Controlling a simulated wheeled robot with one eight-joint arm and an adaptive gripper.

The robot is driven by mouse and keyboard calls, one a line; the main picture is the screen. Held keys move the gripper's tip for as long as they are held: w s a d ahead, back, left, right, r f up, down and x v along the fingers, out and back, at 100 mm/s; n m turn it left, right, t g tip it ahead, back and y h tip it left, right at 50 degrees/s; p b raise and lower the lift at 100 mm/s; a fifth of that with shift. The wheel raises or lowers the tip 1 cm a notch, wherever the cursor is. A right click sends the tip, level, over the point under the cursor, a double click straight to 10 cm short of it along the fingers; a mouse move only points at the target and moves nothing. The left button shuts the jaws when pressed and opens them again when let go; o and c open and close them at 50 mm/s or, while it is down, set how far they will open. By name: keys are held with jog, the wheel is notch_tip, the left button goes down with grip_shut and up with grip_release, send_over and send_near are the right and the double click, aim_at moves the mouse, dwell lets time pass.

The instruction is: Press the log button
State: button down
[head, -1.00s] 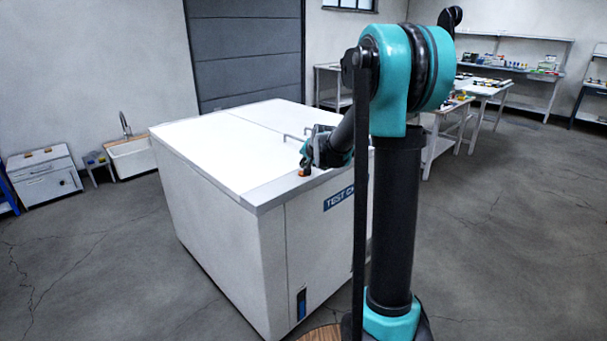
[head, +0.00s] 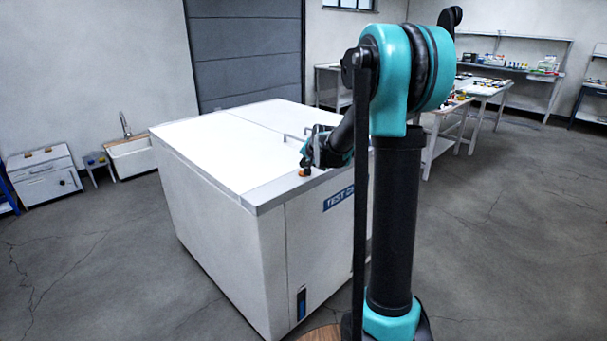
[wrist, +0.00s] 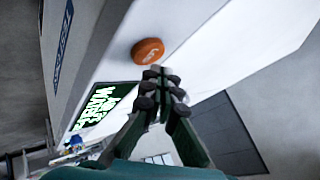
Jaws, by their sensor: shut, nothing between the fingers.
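The log button is a round orange cap (wrist: 148,51) with light lettering. It sits on the pale top edge of the white test chamber (wrist: 210,25) in the wrist view. In the head view an orange spot (head: 303,173) shows at the chamber's near top edge, right by my gripper. My gripper (wrist: 163,78) is shut and empty. In the wrist view its dark fingertips appear just below and right of the button, with a small gap in the picture. Whether they touch it cannot be told.
A screen with green text (wrist: 102,108) lies beside the button in the wrist view. Metal handles (head: 296,137) stand on the chamber top behind my gripper. The chamber's left top is clear. Worktables (head: 485,88) and a sink (head: 130,155) stand farther off.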

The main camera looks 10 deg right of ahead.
jog(key=shift+f, duration=0.15)
jog(key=shift+f, duration=0.25)
jog(key=shift+f, duration=0.45)
dwell(0.7)
jog(key=shift+r, duration=0.15)
dwell(0.3)
jog(key=shift+r, duration=0.7)
jog(key=shift+r, duration=0.1)
jog(key=shift+r, duration=2.45)
